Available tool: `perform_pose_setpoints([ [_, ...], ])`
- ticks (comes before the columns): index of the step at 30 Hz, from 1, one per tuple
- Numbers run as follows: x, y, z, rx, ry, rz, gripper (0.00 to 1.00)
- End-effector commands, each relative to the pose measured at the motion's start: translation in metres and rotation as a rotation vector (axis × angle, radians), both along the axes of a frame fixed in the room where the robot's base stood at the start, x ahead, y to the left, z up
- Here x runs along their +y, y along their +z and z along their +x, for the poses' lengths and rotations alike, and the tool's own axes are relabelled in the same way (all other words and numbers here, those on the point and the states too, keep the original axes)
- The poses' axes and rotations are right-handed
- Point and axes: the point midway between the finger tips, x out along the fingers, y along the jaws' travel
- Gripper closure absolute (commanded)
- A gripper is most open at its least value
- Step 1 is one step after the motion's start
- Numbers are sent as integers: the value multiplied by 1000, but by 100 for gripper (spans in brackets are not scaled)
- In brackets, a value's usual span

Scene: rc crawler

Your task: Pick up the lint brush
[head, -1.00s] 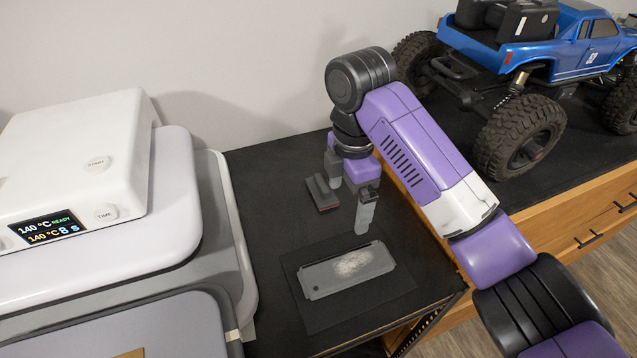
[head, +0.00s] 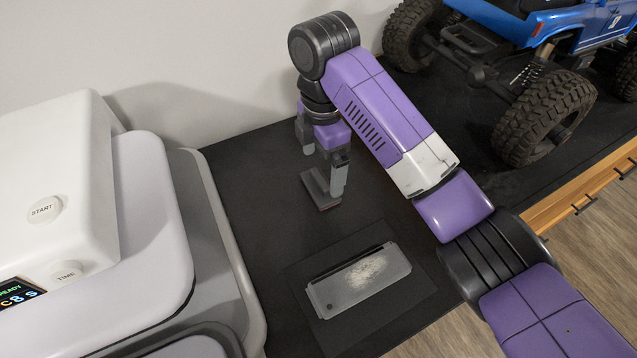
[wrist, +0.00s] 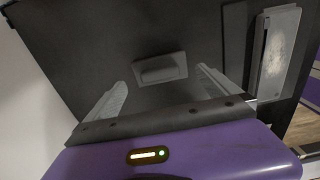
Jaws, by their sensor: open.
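The lint brush (head: 318,190) is a small dark block with a reddish lower edge, lying on the black table top. In the wrist view the brush (wrist: 160,70) shows as a grey block ahead of the fingertips, roughly centred between them. My gripper (head: 325,165) points down over the brush in the head view, and one finger covers part of it. In the wrist view my gripper (wrist: 161,80) has its two fingers wide apart with nothing between them. I cannot tell whether a finger touches the brush.
A grey plate (head: 330,299) with a whitish patch lies on a dark mat (head: 415,292) in front of the brush. A white heat press (head: 150,200) stands at left. A blue crawler truck (head: 545,30) stands at right rear. A wall is behind; bare table surrounds the brush.

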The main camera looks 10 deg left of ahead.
Motion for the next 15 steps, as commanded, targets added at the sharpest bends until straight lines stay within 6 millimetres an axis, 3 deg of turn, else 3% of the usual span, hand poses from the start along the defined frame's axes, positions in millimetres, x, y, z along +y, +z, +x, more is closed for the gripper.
perform_pose_setpoints([
  [9,3,-41,-2,3,0,-2,0],
  [15,4,-49,-1,0,0,-1,0],
])
